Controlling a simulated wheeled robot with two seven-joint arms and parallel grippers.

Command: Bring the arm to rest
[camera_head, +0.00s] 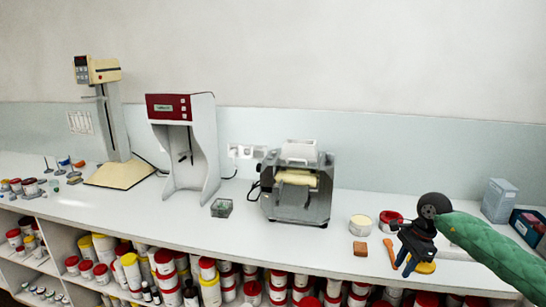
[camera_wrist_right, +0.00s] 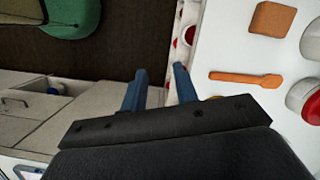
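My right gripper (camera_head: 404,266) hangs at the front edge of the white counter (camera_head: 300,232), at the right of the head view. Its green-sleeved arm comes in from the right. In the right wrist view its two blue fingers (camera_wrist_right: 158,88) stand apart with nothing between them. An orange spatula (camera_head: 389,250) lies just left of the gripper and also shows in the wrist view (camera_wrist_right: 246,79), apart from the fingers. A yellow item (camera_head: 428,268) is partly hidden behind the gripper. My left gripper is in neither view.
A roller mill (camera_head: 296,205) stands mid-counter. A brown block (camera_head: 360,248), a cream-topped tub (camera_head: 360,226) and a red-rimmed tub (camera_head: 391,217) sit near the gripper. Grey (camera_head: 499,200) and dark (camera_head: 527,226) boxes stand at right. Several jars fill the shelves below.

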